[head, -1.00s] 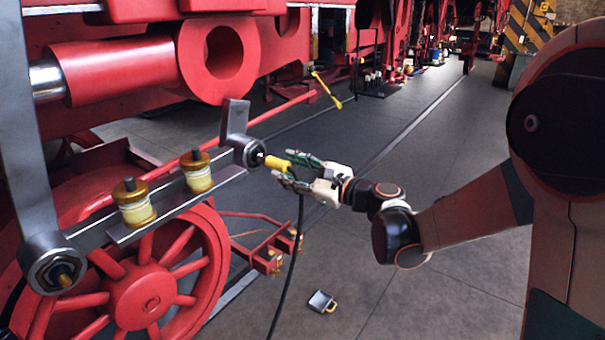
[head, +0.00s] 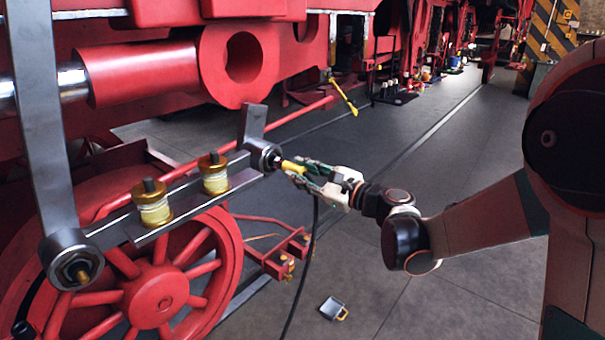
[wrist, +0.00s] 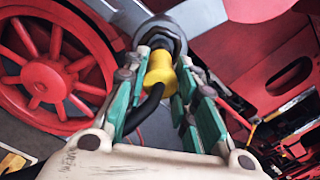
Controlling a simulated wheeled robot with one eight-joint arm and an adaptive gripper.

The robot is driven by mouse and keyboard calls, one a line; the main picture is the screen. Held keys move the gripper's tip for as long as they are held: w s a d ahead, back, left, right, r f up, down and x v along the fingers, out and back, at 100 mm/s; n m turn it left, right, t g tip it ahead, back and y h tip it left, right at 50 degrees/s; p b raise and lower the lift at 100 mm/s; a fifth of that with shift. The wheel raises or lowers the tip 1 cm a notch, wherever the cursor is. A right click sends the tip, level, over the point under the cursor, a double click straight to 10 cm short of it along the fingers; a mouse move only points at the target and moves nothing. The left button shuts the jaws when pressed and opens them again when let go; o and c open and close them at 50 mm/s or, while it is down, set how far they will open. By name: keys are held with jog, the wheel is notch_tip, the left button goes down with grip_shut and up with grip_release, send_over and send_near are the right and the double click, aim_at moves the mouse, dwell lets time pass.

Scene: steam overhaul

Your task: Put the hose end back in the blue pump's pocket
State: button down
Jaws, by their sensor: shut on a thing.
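The hose end is a yellow nozzle (head: 293,167) on a black hose (head: 308,240) that hangs down to the floor. My gripper (head: 304,172) is shut on the hose end, at the round metal end of a rod (head: 262,155). In the wrist view the yellow hose end (wrist: 160,68) sits between the green finger pads, its tip pointing at the rod's round end (wrist: 160,35). Whether the tip touches the rod end is unclear. I cannot make out the blue pump or its pocket in either view.
A red spoked wheel (head: 155,290) and a bar with two brass-capped cups (head: 152,205) are at the left. A small grey thing with a yellow handle (head: 332,308) lies on the floor. The grey floor (head: 440,270) is mostly open at the right.

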jog(key=shift+d, duration=0.1)
jog(key=shift+v, duration=2.4)
